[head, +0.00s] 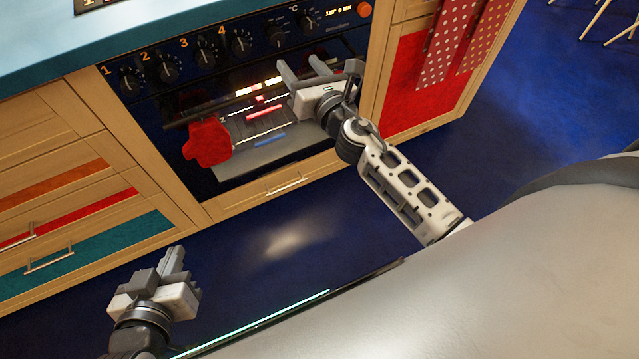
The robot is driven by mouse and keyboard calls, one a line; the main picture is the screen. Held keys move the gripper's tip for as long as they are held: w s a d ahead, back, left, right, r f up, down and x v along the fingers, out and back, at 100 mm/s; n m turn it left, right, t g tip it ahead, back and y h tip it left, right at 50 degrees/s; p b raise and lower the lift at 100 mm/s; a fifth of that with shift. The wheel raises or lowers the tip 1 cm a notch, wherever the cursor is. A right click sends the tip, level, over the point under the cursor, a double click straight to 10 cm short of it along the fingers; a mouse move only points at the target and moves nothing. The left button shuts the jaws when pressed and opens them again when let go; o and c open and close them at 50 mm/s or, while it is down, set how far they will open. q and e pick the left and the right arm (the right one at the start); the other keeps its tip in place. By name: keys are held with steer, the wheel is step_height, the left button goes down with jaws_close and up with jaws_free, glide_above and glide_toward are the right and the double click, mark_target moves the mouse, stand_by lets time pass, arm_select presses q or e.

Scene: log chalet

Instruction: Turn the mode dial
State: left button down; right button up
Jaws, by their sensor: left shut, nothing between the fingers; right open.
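The oven's control panel has several black knobs in a row below the blue countertop. Burner knobs are numbered 1 to 4, the fourth being knob 4 (240,42). To its right is an unnumbered dial (277,37), which may be the mode dial; its markings are too small to read. Further right is a dial marked °C (305,22). My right gripper (302,67) is open and empty, in front of the oven, below these two dials and apart from them. My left gripper (173,262) is shut and empty, low at the left over the floor.
A red oven mitt (207,143) hangs at the oven door handle. A lit display (346,11) and an orange-red button (365,9) sit at the panel's right end. Dotted towels (445,45) hang at the right. The blue floor before the oven is clear.

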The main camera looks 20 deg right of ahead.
steer(key=s, duration=0.6)
steer(key=s+a+f+m+g+b, duration=0.1)
steer(key=s+f+m+g+b, duration=0.1)
steer(key=f+m, duration=0.3)
steer(key=s+a+f+m+g+b, duration=0.1)
steer(key=s+f+m+b, duration=0.4)
steer(key=m, duration=0.6)
steer(key=s+a+f+m+g+y+b, duration=0.1)
steer(key=s+a+f+m+g+b, duration=0.1)
steer(key=f+m, duration=0.5)
steer(key=shift+s+f+m+g+b, duration=0.15)
steer(key=shift+s+m+g+b, duration=0.35)
steer(key=shift+s+m+b, duration=0.25)
steer(key=shift+w, duration=0.15)
